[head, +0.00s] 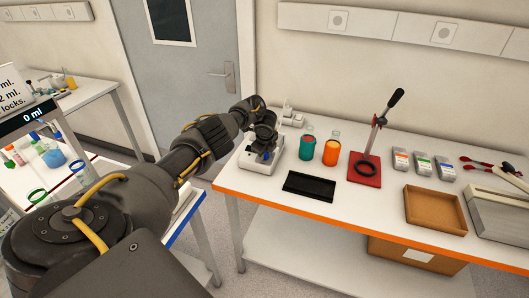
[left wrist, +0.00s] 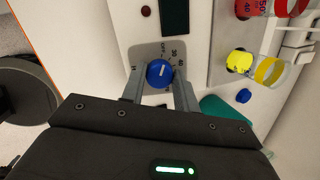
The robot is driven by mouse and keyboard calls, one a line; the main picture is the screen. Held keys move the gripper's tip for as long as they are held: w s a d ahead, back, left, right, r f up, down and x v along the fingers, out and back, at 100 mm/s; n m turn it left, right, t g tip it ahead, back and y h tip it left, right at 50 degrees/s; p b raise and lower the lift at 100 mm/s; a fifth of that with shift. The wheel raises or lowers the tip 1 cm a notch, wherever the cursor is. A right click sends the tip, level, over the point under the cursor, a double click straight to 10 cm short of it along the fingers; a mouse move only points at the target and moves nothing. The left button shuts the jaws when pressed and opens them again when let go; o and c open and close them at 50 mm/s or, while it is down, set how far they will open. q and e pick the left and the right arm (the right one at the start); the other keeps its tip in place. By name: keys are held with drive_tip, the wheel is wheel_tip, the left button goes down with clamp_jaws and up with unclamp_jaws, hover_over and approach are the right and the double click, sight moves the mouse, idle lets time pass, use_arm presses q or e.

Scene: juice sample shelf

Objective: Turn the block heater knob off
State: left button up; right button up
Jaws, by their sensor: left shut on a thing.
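The block heater (head: 256,163) is a white box at the left end of the orange-edged bench in the head view. Its blue knob (left wrist: 159,73) sits on a grey dial plate (left wrist: 149,54) with OFF and number marks, in the left wrist view. A small white mark shows on the knob; I cannot tell for sure which label it points to. My left gripper (left wrist: 160,88) is shut on the knob, one finger on each side. In the head view the left gripper (head: 264,146) is over the heater and hides the knob.
A teal bottle (head: 306,147) and an orange bottle (head: 331,150) stand right of the heater. A black tray (head: 308,187) lies in front of them. A red-based stand (head: 365,169) and a brown tray (head: 435,209) are farther right. A dark display (left wrist: 174,15) is above the dial.

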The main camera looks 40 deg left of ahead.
use_arm(q)
drive_tip(key=shift+n, duration=0.9)
drive_tip(key=o, duration=1)
drive_tip(key=shift+c, duration=0.2)
drive_tip(key=shift+r, duration=0.5)
drive_tip(key=p+v, duration=0.3)
drive_tip(key=v, duration=0.7)
